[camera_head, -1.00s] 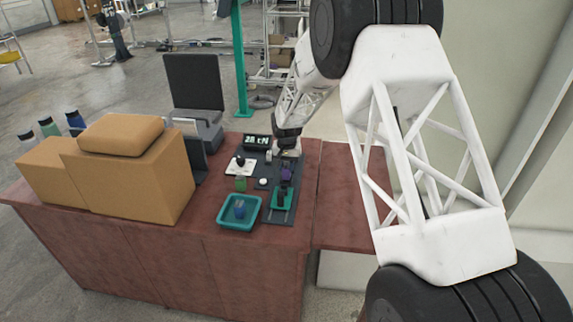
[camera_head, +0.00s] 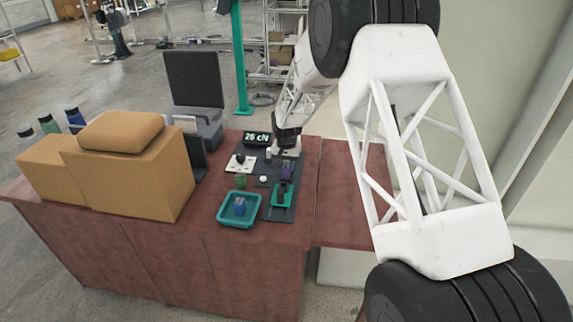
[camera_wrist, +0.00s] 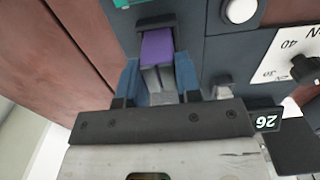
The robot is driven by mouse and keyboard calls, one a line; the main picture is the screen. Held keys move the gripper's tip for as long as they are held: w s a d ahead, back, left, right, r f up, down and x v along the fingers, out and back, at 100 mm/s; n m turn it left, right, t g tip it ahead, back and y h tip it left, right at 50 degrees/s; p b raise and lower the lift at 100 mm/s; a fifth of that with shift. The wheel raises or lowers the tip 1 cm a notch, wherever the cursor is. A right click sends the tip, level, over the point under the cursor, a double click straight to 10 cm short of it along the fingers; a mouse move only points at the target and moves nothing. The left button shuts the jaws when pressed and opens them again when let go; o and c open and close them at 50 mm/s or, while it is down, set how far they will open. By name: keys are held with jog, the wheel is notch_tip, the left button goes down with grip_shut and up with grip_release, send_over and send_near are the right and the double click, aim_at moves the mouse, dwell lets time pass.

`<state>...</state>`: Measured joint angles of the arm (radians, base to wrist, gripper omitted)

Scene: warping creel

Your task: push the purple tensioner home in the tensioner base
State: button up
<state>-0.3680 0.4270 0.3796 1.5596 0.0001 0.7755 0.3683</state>
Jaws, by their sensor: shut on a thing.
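The purple tensioner (camera_wrist: 157,48) shows in the wrist view between the two blue fingers of my gripper (camera_wrist: 159,80), which is shut on it. Its purple end reaches into the dark opening of the tensioner base (camera_wrist: 157,20); how deep it sits cannot be told. In the head view the purple tensioner (camera_head: 286,171) is small, just in front of my gripper (camera_head: 287,152) and behind the green part of the tensioner base (camera_head: 281,195).
A display (camera_head: 256,138) reads 26 cN. Beside it are a white dial plate (camera_head: 240,163) and a white round button (camera_head: 262,179). A teal tray (camera_head: 223,219) with a blue item stands in front. Cardboard boxes (camera_head: 130,175) fill the table's left.

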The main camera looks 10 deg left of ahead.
jog(key=shift+f, duration=0.3)
dwell(0.6)
jog(key=o, duration=1)
jog(key=shift+o, duration=0.4)
jog(key=shift+o, duration=0.8)
jog(key=shift+r, duration=0.1)
jog(key=shift+r, duration=3.4)
jog(key=shift+r, duration=0.15)
notch_tip(320, 180, up, 8)
jog(key=shift+f, duration=0.25)
